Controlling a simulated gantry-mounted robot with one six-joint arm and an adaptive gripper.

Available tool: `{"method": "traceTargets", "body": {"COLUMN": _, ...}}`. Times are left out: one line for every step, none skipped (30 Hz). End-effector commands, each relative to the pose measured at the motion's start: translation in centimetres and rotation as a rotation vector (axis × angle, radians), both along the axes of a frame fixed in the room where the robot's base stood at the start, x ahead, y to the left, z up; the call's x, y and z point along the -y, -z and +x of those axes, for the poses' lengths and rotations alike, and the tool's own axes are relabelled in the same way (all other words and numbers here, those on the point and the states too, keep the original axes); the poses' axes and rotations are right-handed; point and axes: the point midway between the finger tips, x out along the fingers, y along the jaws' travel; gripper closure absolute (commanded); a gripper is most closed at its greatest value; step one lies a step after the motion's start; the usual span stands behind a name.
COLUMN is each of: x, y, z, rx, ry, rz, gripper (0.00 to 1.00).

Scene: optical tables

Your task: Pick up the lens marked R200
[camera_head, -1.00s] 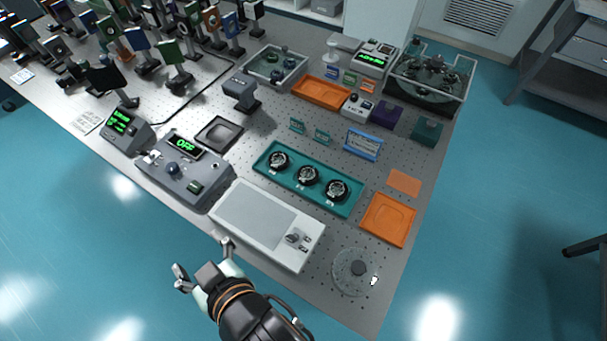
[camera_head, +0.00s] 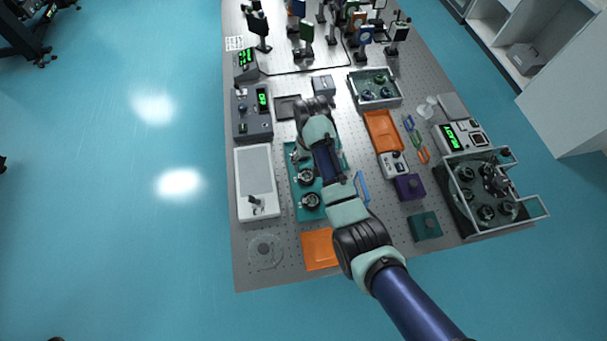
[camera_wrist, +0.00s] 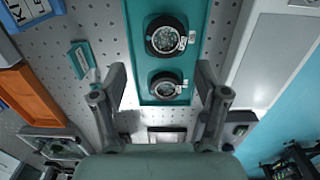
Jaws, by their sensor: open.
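A teal tray (camera_head: 309,214) on the optical table holds dark round lenses in a row. The front lens (camera_head: 311,200) and the middle lens (camera_head: 305,177) show in the head view; the far end of the tray is largely hidden by my arm. In the wrist view, the end lens (camera_wrist: 165,86) lies between the fingers of my gripper (camera_wrist: 160,92), which is open and apart from it. Another lens (camera_wrist: 166,37) sits farther up the tray (camera_wrist: 137,60). Small white tags are beside both lenses, but their markings are too small to read.
A white panel device (camera_head: 256,180) stands left of the tray. An orange tray (camera_head: 319,250) lies in front, another orange tray (camera_head: 383,132) behind right. A clear-walled bin (camera_head: 375,101) and a larger one (camera_head: 487,226) hold parts. A blue-framed sign stands close to my arm.

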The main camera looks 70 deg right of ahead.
Motion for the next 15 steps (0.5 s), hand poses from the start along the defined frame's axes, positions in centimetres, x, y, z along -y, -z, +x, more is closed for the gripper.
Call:
{"method": "traceTargets", "body": {"x": 0.0, "y": 0.2, "z": 0.0, "rx": -0.001, "ry": 0.000, "rz": 0.001, "gripper": 0.26}}
{"method": "traceTargets", "body": {"x": 0.0, "y": 0.3, "z": 0.0, "rx": -0.001, "ry": -0.001, "rz": 0.001, "gripper": 0.26}}
{"method": "traceTargets", "body": {"x": -0.1, "y": 0.7, "z": 0.0, "rx": -0.001, "ry": -0.001, "rz": 0.001, "gripper": 0.26}}
{"method": "traceTargets", "body": {"x": -0.1, "y": 1.0, "z": 0.0, "rx": -0.001, "ry": -0.001, "rz": 0.001, "gripper": 0.26}}
{"method": "traceTargets", "body": {"x": -0.1, "y": 1.4, "z": 0.0, "rx": -0.001, "ry": -0.001, "rz": 0.001, "gripper": 0.26}}
{"method": "traceTargets", "body": {"x": -0.1, "y": 2.0, "z": 0.0, "rx": -0.001, "ry": -0.002, "rz": 0.001, "gripper": 0.26}}
{"method": "traceTargets", "body": {"x": -0.1, "y": 2.4, "z": 0.0, "rx": -0.001, "ry": -0.002, "rz": 0.001, "gripper": 0.26}}
{"method": "traceTargets", "body": {"x": -0.1, "y": 2.7, "z": 0.0, "rx": -0.001, "ry": -0.002, "rz": 0.001, "gripper": 0.26}}
{"method": "traceTargets", "body": {"x": -0.1, "y": 2.8, "z": 0.0, "rx": 0.001, "ry": -0.002, "rz": -0.001, "gripper": 0.26}}
{"method": "traceTargets", "body": {"x": -0.1, "y": 2.8, "z": 0.1, "rx": 0.001, "ry": -0.002, "rz": -0.002, "gripper": 0.26}}
{"method": "traceTargets", "body": {"x": -0.1, "y": 2.9, "z": 0.1, "rx": 0.001, "ry": -0.002, "rz": -0.002, "gripper": 0.26}}
{"method": "traceTargets", "body": {"x": -0.2, "y": 3.2, "z": 0.1, "rx": 0.001, "ry": -0.003, "rz": -0.002, "gripper": 0.26}}
{"method": "traceTargets", "body": {"x": -0.3, "y": 3.6, "z": 0.1, "rx": 0.001, "ry": -0.003, "rz": -0.001, "gripper": 0.26}}
{"method": "traceTargets", "body": {"x": -0.4, "y": 4.2, "z": 0.0, "rx": 0.000, "ry": -0.003, "rz": 0.000, "gripper": 0.26}}
{"method": "traceTargets", "body": {"x": -0.6, "y": 5.0, "z": 0.0, "rx": -0.001, "ry": -0.003, "rz": 0.001, "gripper": 0.26}}
